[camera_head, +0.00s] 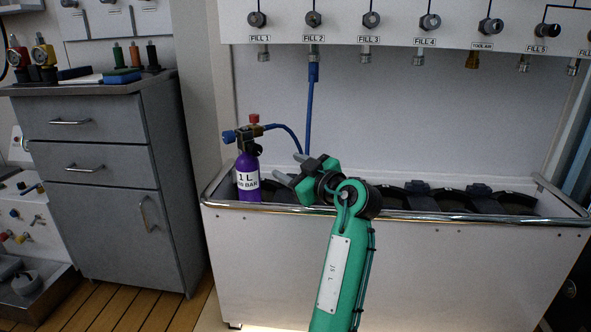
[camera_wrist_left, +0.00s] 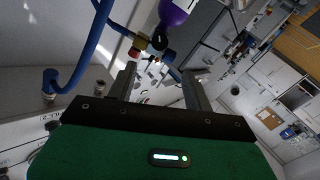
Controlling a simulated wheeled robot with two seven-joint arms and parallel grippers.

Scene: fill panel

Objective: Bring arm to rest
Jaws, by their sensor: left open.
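My left gripper (camera_head: 289,167) is at the end of the green arm, in front of the fill panel (camera_head: 400,110), with its fingers pointing left. It is open, with nothing between its fingers. In the left wrist view the two fingers (camera_wrist_left: 158,70) stand apart. A blue hose (camera_head: 309,105) hangs from FILL 2 and another stretch reaches the bottle's valve (camera_head: 253,122). The bottle also shows in the left wrist view (camera_wrist_left: 176,12). My right gripper is in neither view.
The white trough (camera_head: 400,265) has a metal front rail just below my left gripper. Dark holders (camera_head: 455,197) line it to the right. A grey cabinet (camera_head: 100,180) with tools on top stands at the left. Wooden floor (camera_head: 130,312) shows between them.

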